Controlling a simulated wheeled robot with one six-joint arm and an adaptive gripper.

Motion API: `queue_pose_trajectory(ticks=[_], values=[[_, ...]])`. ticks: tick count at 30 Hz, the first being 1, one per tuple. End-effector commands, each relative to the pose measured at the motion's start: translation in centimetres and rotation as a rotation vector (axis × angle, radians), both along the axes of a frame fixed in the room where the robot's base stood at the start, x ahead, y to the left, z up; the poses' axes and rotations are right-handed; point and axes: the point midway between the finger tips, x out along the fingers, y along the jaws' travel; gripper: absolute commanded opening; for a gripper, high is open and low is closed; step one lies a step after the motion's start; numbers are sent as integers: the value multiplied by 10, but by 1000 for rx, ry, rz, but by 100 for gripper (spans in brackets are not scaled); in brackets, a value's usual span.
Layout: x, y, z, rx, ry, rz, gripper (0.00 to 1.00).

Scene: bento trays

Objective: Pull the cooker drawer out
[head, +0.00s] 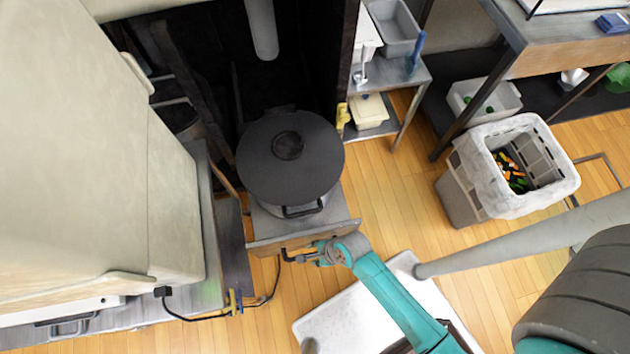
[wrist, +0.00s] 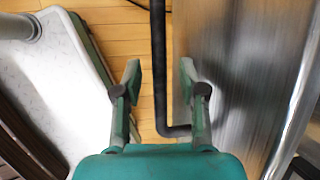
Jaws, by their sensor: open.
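The cooker drawer (head: 262,248) juts out of the dark cabinet, with a large black-lidded pot (head: 258,160) standing on it. The drawer's black bar handle (head: 286,257) sticks out from the front. My gripper (head: 307,256) is at the handle. In the wrist view the handle (wrist: 158,30) passes between the two spread fingers of my gripper (wrist: 161,75), with gaps at both sides. The fingers are open and not closed on it.
A white-topped surface (head: 345,318) lies in front of the drawer, below my arm. A tall pale cabinet (head: 75,150) stands at left. A lined bin (head: 550,185) and a small shelf cart (head: 428,82) stand at right. Wooden floor is clear between.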

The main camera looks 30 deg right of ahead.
Motion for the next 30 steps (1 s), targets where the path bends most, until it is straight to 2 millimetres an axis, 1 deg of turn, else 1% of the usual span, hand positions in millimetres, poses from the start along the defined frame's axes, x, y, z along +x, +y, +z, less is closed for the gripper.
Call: queue_pose_trajectory(ticks=[5,8,15,21,25,30], values=[[-3,-4,11,0,-1,-2,41],[-7,-9,25,0,-2,-3,41],[-21,-24,69,0,-1,-5,41],[-29,-34,96,0,-2,-4,41],[-33,-36,105,0,0,-2,41],[-34,-38,109,0,1,0,41]])
